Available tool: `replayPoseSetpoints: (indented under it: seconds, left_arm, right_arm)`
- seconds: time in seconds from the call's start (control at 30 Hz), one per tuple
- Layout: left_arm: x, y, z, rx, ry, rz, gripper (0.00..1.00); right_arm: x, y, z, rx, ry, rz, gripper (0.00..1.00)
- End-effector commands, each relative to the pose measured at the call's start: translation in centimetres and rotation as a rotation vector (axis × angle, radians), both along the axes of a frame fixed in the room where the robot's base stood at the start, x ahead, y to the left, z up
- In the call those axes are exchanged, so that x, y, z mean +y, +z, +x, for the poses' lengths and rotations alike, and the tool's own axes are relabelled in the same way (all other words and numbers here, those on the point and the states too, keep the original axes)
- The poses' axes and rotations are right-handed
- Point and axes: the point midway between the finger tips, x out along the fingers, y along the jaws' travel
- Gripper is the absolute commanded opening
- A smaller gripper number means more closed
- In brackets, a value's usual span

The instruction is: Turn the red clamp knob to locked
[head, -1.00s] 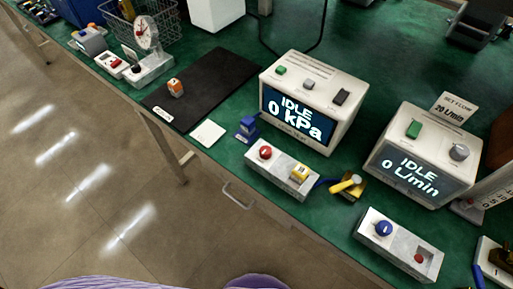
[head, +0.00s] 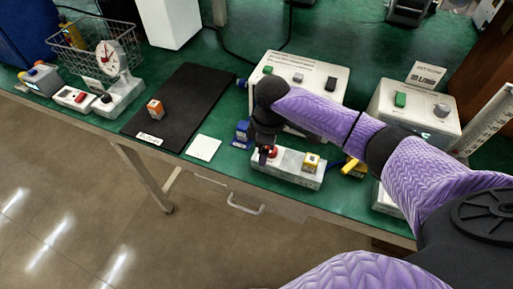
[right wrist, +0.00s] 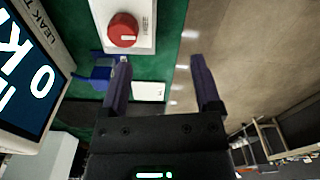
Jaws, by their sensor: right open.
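The red clamp knob (right wrist: 123,30) is round with a short white mark and sits on a white fixture block (right wrist: 144,45). The word FREE is printed beside it, and the white mark lies toward that side. In the head view the knob (head: 272,153) is partly hidden by my right gripper (head: 265,156), which is just above it. In the right wrist view my right gripper (right wrist: 159,62) is open and empty, with the knob beyond its left finger, not between the fingers. My left gripper is not in view.
A yellow-topped part (head: 311,162) sits on the block's right end. A blue part (head: 242,132) stands left of the block, near a white card (head: 203,147). A yellow-handled valve (head: 351,167) lies to the right.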

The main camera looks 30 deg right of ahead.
Motion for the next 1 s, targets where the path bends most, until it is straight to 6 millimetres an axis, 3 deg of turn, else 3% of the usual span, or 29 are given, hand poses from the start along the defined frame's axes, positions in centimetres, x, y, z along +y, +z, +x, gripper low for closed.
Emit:
replayPoseSetpoints:
  seconds: [0.1,0.2,0.27,0.6,0.73,1.0]
  left_arm:
    - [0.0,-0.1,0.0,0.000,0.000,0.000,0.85]
    - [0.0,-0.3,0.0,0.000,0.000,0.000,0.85]
    - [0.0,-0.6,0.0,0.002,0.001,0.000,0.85]
    - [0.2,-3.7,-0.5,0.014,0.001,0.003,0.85]
    - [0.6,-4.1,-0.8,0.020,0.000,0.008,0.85]
    - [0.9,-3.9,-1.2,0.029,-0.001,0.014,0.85]
  right_arm:
    - [-3.4,3.7,1.7,0.019,-0.004,-0.034,0.81]
    - [-4.4,4.8,2.0,0.032,-0.007,-0.036,0.81]
    - [-4.6,4.0,1.9,0.036,-0.007,-0.035,0.81]
    - [-4.4,-3.8,1.9,0.036,-0.007,-0.033,0.81]
    - [-4.4,-4.8,2.0,0.034,-0.007,-0.033,0.81]
    - [-4.4,-4.8,2.0,0.032,-0.007,-0.034,0.79]
